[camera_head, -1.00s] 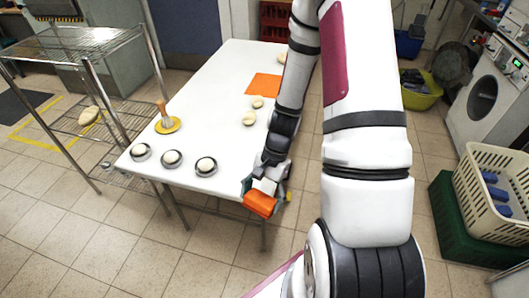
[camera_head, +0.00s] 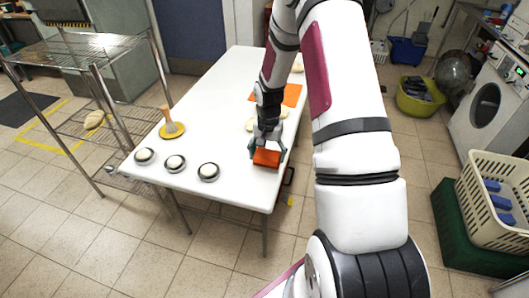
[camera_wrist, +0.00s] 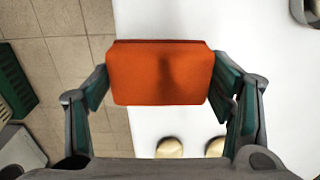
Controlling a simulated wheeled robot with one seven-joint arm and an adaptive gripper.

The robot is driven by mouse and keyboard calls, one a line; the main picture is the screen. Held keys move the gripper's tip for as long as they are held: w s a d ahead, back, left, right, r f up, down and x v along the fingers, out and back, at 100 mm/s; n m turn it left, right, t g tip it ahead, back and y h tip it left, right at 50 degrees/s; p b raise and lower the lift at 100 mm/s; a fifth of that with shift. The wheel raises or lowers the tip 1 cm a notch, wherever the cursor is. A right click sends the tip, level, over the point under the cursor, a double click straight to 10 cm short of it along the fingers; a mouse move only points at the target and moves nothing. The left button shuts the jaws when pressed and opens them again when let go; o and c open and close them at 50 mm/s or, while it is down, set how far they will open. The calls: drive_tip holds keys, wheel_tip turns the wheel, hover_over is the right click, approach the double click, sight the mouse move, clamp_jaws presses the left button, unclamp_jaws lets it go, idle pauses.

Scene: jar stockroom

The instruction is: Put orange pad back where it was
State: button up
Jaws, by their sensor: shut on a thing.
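My gripper (camera_head: 266,150) is shut on the orange pad (camera_head: 266,158), a thick rectangular block. In the wrist view the pad (camera_wrist: 160,72) sits between the two fingers, which press on its left and right ends. The pad is over the right edge of the white table (camera_head: 225,110), partly over the tabletop and partly over the floor in the wrist view. Its height above the table is hard to tell. A flat orange mat (camera_head: 291,95) lies farther back on the table, partly hidden by my arm.
Pale round pieces (camera_head: 250,124) lie between the pad and the mat. Several small round dishes, one of them (camera_head: 208,172), line the table's front left, near a yellow disc with a wooden handle (camera_head: 171,128). A wire rack (camera_head: 90,45) stands left. The table's middle is clear.

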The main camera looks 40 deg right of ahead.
sight(265, 151)
drive_tip(key=w, duration=0.1)
drive_tip(key=w+d, duration=0.1)
drive_tip(key=w, duration=0.1)
drive_tip(key=w+d, duration=0.1)
drive_tip(key=shift+w+f, duration=0.25)
drive_tip(key=shift+f, duration=1.75)
drive_tip(key=o, duration=1.1)
